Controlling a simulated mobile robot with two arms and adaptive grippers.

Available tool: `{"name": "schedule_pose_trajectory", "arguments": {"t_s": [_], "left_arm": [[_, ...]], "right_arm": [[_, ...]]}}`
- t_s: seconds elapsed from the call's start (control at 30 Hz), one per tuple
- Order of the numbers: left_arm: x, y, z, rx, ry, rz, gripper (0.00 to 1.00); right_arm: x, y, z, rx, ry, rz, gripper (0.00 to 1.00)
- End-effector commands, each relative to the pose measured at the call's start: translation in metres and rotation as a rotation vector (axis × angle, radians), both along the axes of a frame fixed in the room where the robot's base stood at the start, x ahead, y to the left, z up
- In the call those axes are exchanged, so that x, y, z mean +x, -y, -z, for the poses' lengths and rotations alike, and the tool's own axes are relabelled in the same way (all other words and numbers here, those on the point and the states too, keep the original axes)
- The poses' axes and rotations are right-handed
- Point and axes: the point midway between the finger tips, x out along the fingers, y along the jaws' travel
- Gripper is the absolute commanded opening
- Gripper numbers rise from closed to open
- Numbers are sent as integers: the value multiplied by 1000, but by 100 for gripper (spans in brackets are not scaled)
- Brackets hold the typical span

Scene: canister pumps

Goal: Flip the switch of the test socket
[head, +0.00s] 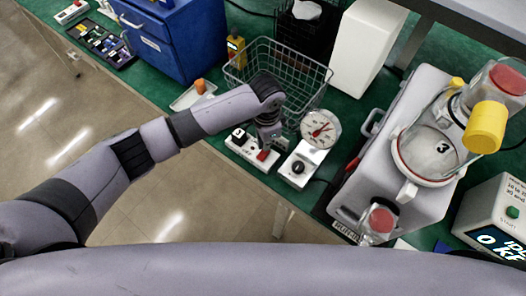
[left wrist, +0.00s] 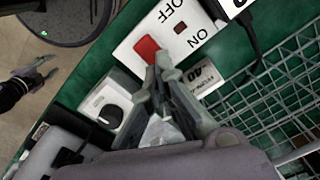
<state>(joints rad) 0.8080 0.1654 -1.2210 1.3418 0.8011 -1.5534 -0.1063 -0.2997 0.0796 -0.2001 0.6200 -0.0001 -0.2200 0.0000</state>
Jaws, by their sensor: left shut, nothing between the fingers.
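The test socket is a white strip (head: 240,141) on the green bench, with a red switch (head: 263,155) at its near end. In the left wrist view the socket (left wrist: 128,50) shows OFF and ON lettering, the red switch (left wrist: 146,47) and a small dark red window. My left gripper (head: 264,146) points down over the switch end, shut and empty. In the left wrist view its fingertips (left wrist: 158,66) are right beside the switch; I cannot tell whether they touch it. The rocker's tilt is unclear. What seems to be my right gripper (left wrist: 40,72) is small at the left edge.
A white unit with a black knob (head: 298,168) and a dial gauge (head: 321,128) stands close right of the socket. A wire basket (head: 290,65) is behind. A large grey case (head: 395,150) stands to the right, and a blue cabinet (head: 185,35) at back left.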

Motion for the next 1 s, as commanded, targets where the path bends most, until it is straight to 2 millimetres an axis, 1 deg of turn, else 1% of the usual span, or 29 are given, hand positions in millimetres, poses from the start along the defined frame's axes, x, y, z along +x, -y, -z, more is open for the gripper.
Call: {"name": "schedule_pose_trajectory", "arguments": {"t_s": [1.0], "left_arm": [[0, 0, 16, 0, 0, 0, 0]], "right_arm": [[0, 0, 8, 0, -1, 0, 40]]}}
